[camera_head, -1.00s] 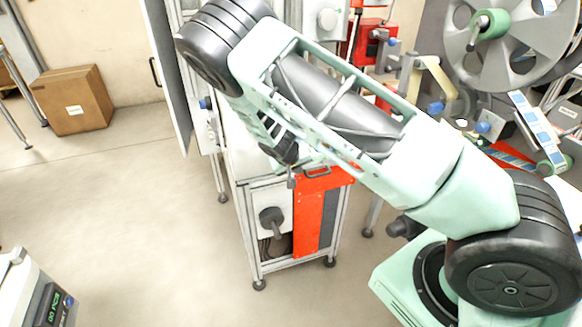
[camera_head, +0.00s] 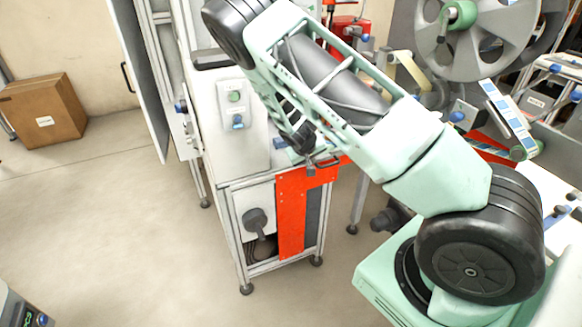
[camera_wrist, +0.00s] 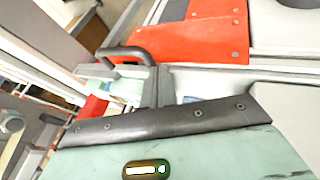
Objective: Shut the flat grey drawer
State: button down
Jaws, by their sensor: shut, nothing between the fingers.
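A dark bracket handle (camera_head: 326,162) shows beside the top of the red panel on the metal-framed cabinet. In the wrist view a dark handle (camera_wrist: 125,52) stands close, left of the red plate. I cannot make out the outline of the flat grey drawer or how far open it is; my arm covers much of that area. My gripper (camera_head: 303,139) shows as a dark shape below my arm, just above and left of the handle. It is shut and empty. Its fingertips are not clear, and contact with the handle cannot be told.
The red panel (camera_head: 292,215) and a black rotary switch (camera_head: 257,220) are on the cabinet front. An open door (camera_head: 139,80) stands at left, with a cardboard box (camera_head: 42,110) behind it. A large grey reel (camera_head: 480,38) is at upper right.

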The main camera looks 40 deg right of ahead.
jog(key=s+d+b, duration=0.1)
jog(key=s+d, duration=0.1)
jog(key=d, duration=0.9)
jog(key=shift+s+d, duration=0.25)
jog(key=shift+s, duration=0.15)
jog(key=shift+d, duration=0.1)
